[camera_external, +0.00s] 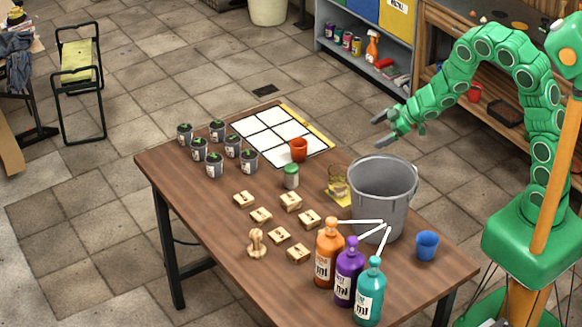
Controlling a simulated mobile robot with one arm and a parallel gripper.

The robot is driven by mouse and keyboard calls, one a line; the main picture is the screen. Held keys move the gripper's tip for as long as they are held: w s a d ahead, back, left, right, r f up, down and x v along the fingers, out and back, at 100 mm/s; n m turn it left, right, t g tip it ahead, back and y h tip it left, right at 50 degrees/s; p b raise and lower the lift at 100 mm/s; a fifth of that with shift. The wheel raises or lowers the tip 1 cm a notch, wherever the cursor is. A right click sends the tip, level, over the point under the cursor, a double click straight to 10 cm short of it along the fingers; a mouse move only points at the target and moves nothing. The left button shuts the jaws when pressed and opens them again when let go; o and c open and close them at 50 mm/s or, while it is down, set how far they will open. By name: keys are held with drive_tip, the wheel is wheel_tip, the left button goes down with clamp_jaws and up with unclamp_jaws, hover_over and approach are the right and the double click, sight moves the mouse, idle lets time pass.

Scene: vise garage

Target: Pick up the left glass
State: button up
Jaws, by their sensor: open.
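A clear glass (338,178) stands on the wooden table (190,218), on or against something yellow, just left of the grey bucket (381,190). A small orange-red cup (298,150) stands farther left, by the white tile grid. A blue cup (427,246) stands right of the bucket, near the table's right end. I see only one clear glass; whether the cups count as glasses I cannot tell. My gripper (377,133) is open and empty, in the air above and beyond the bucket, up and to the right of the glass.
Orange, purple and teal pump bottles (348,271) stand in front of the bucket. A green-lidded jar (291,176) is left of the glass. Several wooden blocks (291,201) and small potted plants (214,165) cover the middle and left. The table's front left is bare.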

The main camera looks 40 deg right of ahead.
sight(345, 179)
drive_tip(key=s+a+f+g+y, duration=0.1)
drive_tip(key=a, duration=0.1)
drive_tip(key=s+a+f+n+y, duration=0.1)
drive_tip(key=a, duration=0.2)
drive_tip(key=s+a+f+n+g+y, duration=0.1)
drive_tip(key=s+a, duration=0.1)
drive_tip(key=a, duration=0.1)
drive_tip(key=shift+f+g, duration=0.3)
drive_tip(key=shift+f, duration=0.05)
drive_tip(key=s+a+g+y, duration=0.1)
drive_tip(key=s+a, duration=0.1)
drive_tip(key=s+a+f+n+g+y, duration=0.1)
drive_tip(key=s+a, duration=0.1)
drive_tip(key=shift+s+a+f, duration=0.15)
drive_tip(key=shift+a, duration=0.25)
drive_tip(key=shift+x, duration=1.25)
drive_tip(key=shift+w+r+x, duration=0.15)
drive_tip(key=shift+x, duration=0.7)
drive_tip(key=shift+w+r+x, duration=0.1)
drive_tip(key=shift+x, duration=0.7)
drive_tip(key=shift+w+r+x, duration=0.15)
drive_tip(key=shift+x, duration=0.7)
drive_tip(key=shift+a, duration=0.15)
drive_tip(key=shift+c, duration=0.5)
drive_tip(key=c, duration=1.3)
drive_tip(key=shift+r, duration=0.15)
